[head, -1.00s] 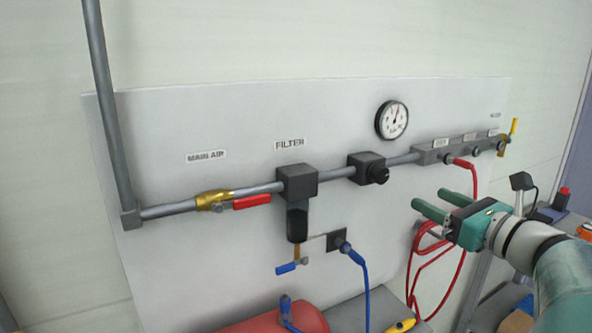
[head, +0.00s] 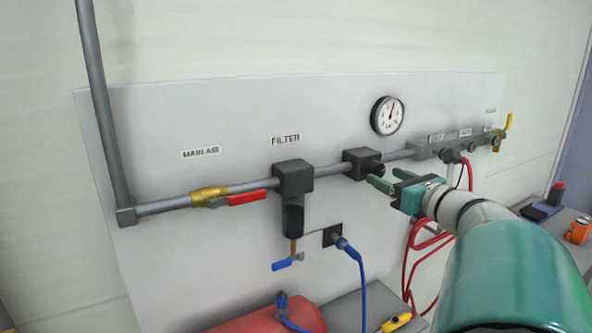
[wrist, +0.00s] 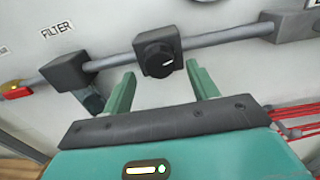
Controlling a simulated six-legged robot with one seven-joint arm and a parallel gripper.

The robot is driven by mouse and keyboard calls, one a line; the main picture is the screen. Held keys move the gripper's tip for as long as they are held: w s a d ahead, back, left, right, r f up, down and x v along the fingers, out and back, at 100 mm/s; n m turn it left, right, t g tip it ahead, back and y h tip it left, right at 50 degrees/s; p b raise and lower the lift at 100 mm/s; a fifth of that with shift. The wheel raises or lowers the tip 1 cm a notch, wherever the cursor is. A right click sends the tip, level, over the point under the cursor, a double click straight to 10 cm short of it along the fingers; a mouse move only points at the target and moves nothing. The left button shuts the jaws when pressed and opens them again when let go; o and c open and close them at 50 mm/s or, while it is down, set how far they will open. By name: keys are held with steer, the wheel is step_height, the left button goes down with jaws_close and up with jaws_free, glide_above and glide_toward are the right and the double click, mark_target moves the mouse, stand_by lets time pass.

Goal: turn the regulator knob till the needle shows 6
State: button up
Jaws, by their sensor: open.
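The regulator is a dark block on the grey pipe, with a round black knob (wrist: 157,60) facing me in the wrist view. The knob has a white mark pointing to the right. In the head view the knob (head: 373,166) is partly behind my fingers. The round white gauge (head: 387,115) hangs above and right of it; its needle points nearly straight up, but its numbers are too small to read. My gripper (head: 379,177) is open and empty. In the wrist view its green fingers (wrist: 162,88) stand apart, one on each side below the knob, not visibly touching it.
Left on the pipe are a filter block (head: 293,177) and a brass valve with a red lever (head: 240,199). A manifold (head: 450,148) with fittings is to the right. Red hoses (head: 425,240) and a blue hose (head: 364,290) hang below. A red tank (head: 265,318) is at the bottom.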

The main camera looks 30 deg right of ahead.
mark_target(379, 173)
steer(key=shift+w, duration=1.55)
steer(key=c, duration=1)
steer(key=shift+m, duration=0.4)
steer(key=o, duration=1)
steer(key=s, duration=1.3)
steer(key=shift+s+d, duration=0.15)
steer(key=shift+s, duration=0.25)
